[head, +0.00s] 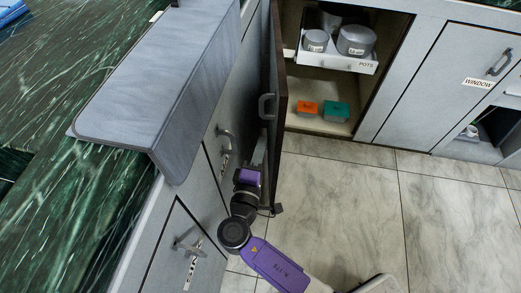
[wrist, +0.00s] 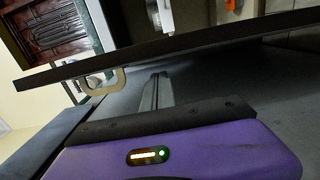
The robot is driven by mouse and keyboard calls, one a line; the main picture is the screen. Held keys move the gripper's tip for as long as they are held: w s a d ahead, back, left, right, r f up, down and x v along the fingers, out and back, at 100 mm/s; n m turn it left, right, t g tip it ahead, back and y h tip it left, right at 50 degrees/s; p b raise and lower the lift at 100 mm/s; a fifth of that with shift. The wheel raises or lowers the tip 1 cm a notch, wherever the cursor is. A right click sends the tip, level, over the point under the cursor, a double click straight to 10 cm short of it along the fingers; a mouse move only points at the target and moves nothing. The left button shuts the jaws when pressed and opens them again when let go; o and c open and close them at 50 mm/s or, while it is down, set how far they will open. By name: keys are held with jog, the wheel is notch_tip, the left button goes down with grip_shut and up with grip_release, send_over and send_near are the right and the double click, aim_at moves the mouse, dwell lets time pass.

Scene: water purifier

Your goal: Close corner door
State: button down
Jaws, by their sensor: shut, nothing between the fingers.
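The corner door (head: 277,120) stands wide open in the head view, seen almost edge-on, with its dark edge facing me. Its grey loop handle (head: 265,106) is on the left side of the door, and the handle also shows in the wrist view (wrist: 103,81). The door's long dark edge (wrist: 190,47) crosses the upper wrist view. My gripper (head: 260,148) is in the narrow gap between the door's handle side and the left cabinet fronts, below the handle. In the wrist view its fingers (wrist: 157,90) are together and empty, close to the door. I cannot tell whether they touch it.
The open cabinet holds a white pull-out shelf (head: 335,59) with grey pots, and orange (head: 307,108) and teal (head: 336,111) boxes below. Left cabinet fronts with handles (head: 188,246) crowd my arm. A WINDOW door (head: 470,75) is at right. The tiled floor (head: 345,205) is clear.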

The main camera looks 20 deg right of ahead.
jog(key=b+x, duration=0.1)
jog(key=x, duration=0.6)
jog(key=shift+b, duration=0.3)
